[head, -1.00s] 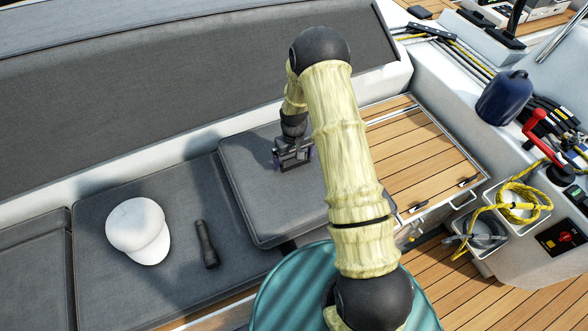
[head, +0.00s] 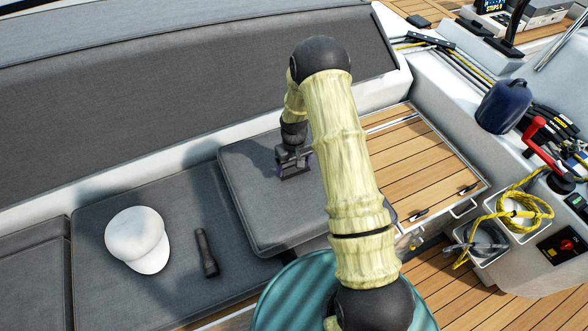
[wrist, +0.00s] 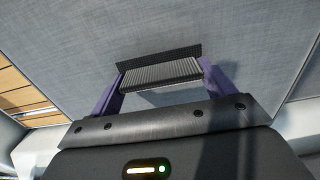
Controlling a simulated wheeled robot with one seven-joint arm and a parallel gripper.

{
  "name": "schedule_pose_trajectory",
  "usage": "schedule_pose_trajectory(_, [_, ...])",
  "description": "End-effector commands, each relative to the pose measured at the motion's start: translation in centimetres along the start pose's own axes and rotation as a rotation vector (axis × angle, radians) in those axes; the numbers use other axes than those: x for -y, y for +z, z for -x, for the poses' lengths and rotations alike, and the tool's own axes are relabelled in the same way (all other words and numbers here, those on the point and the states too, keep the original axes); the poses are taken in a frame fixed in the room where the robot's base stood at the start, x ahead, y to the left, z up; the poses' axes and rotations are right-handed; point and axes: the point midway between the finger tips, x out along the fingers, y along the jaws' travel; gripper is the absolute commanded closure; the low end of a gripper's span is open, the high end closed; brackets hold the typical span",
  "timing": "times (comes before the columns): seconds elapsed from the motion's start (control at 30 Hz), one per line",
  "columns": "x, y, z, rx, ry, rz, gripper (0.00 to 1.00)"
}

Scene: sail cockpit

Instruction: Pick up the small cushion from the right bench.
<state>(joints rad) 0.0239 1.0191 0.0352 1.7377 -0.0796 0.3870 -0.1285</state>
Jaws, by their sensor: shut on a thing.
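The small cushion (head: 250,205) is a dark grey square pad at the right end of the bench in the head view. It fills most of the wrist view (wrist: 70,50). A dark ribbed strap (wrist: 160,74) stands up from its top face. My gripper (head: 294,168) is over the cushion's top, and its purple fingers (wrist: 160,82) are shut on this strap, one at each end. I cannot tell whether the cushion's underside touches the bench. My arm hides its right part in the head view.
A white cap (head: 137,240) and a black flashlight (head: 206,252) lie on the bench seat (head: 95,215) to the left. The grey backrest (head: 150,110) rises behind. A wooden table-like panel (head: 420,160), a blue jug (head: 503,106) and a yellow rope (head: 520,205) are to the right.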

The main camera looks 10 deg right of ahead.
Motion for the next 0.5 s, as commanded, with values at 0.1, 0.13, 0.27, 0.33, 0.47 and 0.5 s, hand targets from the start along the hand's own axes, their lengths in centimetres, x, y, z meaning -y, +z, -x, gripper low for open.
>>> schedule_pose_trajectory(0.1, [0.0,-0.1,1.2,-0.005,0.001,0.0,0.86])
schedule_pose_trajectory(0.13, [0.0,-0.1,1.6,-0.006,0.001,0.0,0.86])
schedule_pose_trajectory(0.27, [-0.1,-0.2,3.6,-0.007,0.001,-0.001,0.86])
schedule_pose_trajectory(0.33, [-0.1,-0.2,4.9,-0.007,0.001,-0.001,0.86])
schedule_pose_trajectory(0.47, [-0.1,-0.1,7.2,-0.006,0.001,0.0,0.86])
schedule_pose_trajectory(0.5, [-0.1,-0.1,7.8,-0.006,0.001,0.0,0.86])
